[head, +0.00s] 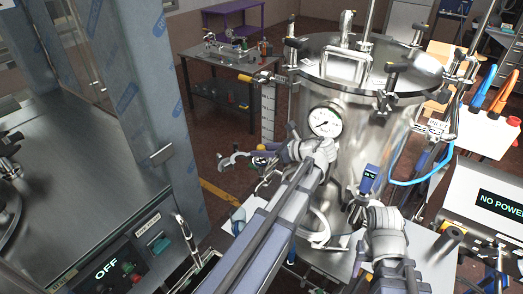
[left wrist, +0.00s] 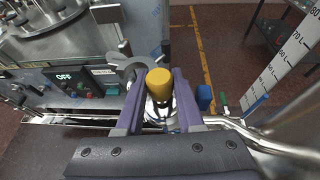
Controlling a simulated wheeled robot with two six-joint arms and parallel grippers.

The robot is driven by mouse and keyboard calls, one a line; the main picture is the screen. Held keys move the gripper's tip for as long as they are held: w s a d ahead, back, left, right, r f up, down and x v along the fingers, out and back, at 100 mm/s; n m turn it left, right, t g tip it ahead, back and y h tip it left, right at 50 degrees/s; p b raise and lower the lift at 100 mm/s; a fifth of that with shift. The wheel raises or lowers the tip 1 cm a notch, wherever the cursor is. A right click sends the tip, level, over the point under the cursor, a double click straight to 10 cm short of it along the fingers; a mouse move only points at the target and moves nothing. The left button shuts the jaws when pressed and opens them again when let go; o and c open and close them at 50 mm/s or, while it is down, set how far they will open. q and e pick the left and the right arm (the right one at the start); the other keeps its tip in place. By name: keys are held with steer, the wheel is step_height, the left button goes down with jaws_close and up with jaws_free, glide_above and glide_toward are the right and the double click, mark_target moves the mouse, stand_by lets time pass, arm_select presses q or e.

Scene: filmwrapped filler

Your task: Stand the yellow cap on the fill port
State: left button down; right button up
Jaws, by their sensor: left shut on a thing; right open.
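The yellow cap (left wrist: 159,82) shows in the left wrist view between the purple fingers of my left gripper (left wrist: 163,88), which is shut on it. A small spot of yellow shows there, too small to make out well. Steel parts lie behind the cap in the wrist view, partly hidden by it and the fingers. I cannot tell which fitting is the fill port. My right gripper (head: 369,182) is open, low in front of the tank.
A steel machine with an OFF panel (head: 107,267) stands at the left, beside a wrapped post (head: 148,80). A level scale (left wrist: 285,65) stands at the right in the wrist view. A blue hose (head: 425,172) hangs right of the tank.

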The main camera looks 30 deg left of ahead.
arm_select(q)
steer(key=shift+f, duration=0.15)
stand_by(0.7)
steer(key=shift+c, duration=2.2)
jaws_free()
steer(key=p+v, duration=0.2)
steer(key=v, duration=0.5)
steer(key=shift+d+p, duration=0.3)
steer(key=shift+d, duration=0.1)
